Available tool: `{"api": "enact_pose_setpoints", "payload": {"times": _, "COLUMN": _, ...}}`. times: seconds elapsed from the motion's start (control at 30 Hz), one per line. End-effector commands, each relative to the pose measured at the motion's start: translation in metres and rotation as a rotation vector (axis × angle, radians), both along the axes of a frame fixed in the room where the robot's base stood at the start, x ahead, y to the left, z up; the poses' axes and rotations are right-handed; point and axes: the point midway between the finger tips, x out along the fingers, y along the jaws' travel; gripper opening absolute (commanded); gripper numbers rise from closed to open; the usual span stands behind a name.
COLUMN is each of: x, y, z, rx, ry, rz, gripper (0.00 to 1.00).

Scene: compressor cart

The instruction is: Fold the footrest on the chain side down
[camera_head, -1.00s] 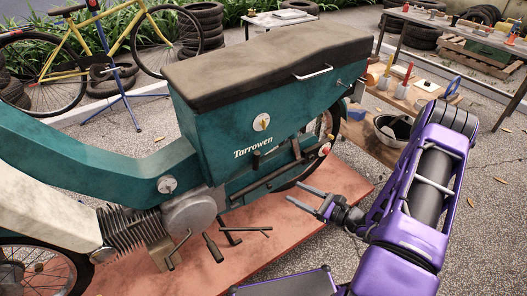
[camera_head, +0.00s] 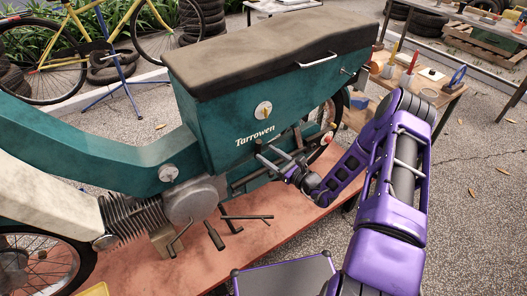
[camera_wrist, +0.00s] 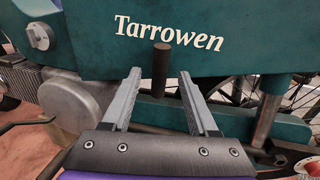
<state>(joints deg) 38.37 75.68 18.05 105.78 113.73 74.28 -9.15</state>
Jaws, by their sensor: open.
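The green moped (camera_head: 215,125), lettered "Tarrowen", stands with its side towards me. A dark upright peg (camera_wrist: 161,65), which looks like the footrest folded up, stands below the lettering in the wrist view. My gripper (camera_head: 264,154) is at the moped's side, below the lettering. In the wrist view my gripper (camera_wrist: 158,77) is open, with one finger on either side of the peg's line. I cannot tell whether the peg is fully between the fingers or beyond their tips. In the head view the peg is hard to pick out behind the fingers.
The engine's round cover (camera_head: 190,200) and a dark pedal (camera_head: 246,217) are to the left. The moped stands on a reddish platform (camera_head: 275,235). A wooden bench (camera_head: 447,100) stands behind right.

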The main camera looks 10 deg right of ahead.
Motion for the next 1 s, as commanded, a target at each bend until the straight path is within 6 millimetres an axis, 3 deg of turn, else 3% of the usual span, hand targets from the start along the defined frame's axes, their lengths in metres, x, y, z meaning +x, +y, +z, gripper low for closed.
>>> {"api": "enact_pose_setpoints", "payload": {"times": 0.23, "x": 0.021, "y": 0.013, "z": 0.000, "rx": -0.001, "ry": -0.001, "rz": 0.000, "gripper": 0.59}}
{"api": "enact_pose_setpoints", "payload": {"times": 0.57, "x": 0.023, "y": 0.015, "z": 0.000, "rx": -0.001, "ry": 0.000, "rz": -0.001, "gripper": 0.58}}
{"api": "enact_pose_setpoints", "payload": {"times": 0.87, "x": 0.023, "y": 0.015, "z": 0.000, "rx": -0.001, "ry": 0.000, "rz": 0.000, "gripper": 0.04}}
{"api": "enact_pose_setpoints", "payload": {"times": 1.0, "x": 0.023, "y": 0.014, "z": 0.000, "rx": -0.001, "ry": 0.000, "rz": 0.000, "gripper": 0.00}}
